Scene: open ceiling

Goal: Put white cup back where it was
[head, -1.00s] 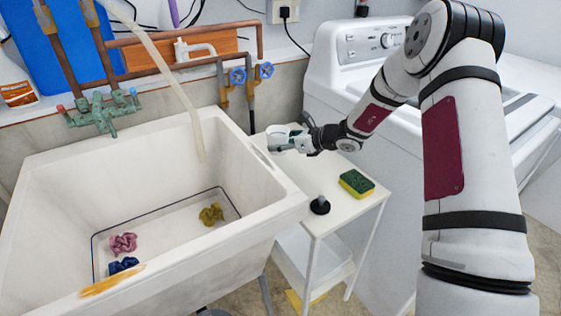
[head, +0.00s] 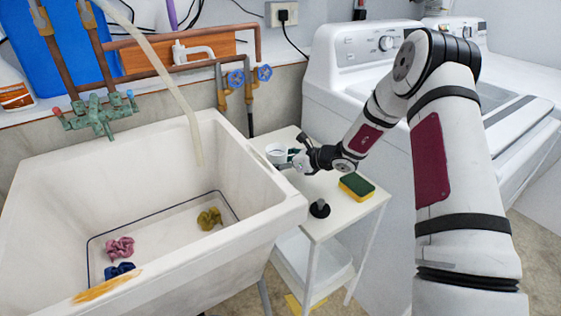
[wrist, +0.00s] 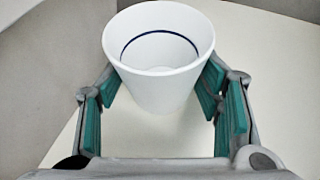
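The white cup (head: 276,153) is upright over the far left part of the small white side table (head: 343,211), next to the sink; it looks to be at or very near the tabletop. In the wrist view the white cup (wrist: 160,85) has an open top, an empty-looking inside and a dark blue line inside the rim. My gripper (head: 290,157) reaches it from the right. In the wrist view its teal-padded fingers (wrist: 161,92) lie on both sides of the cup and appear to touch it. The cup's base is hidden in the head view.
A green-yellow sponge (head: 356,187) and a small black-based object (head: 319,208) stand on the table's front part. The sink (head: 255,215) borders it at left, with pink, blue and yellow crumpled cloths inside. A white washing machine (head: 350,95) stands behind and right.

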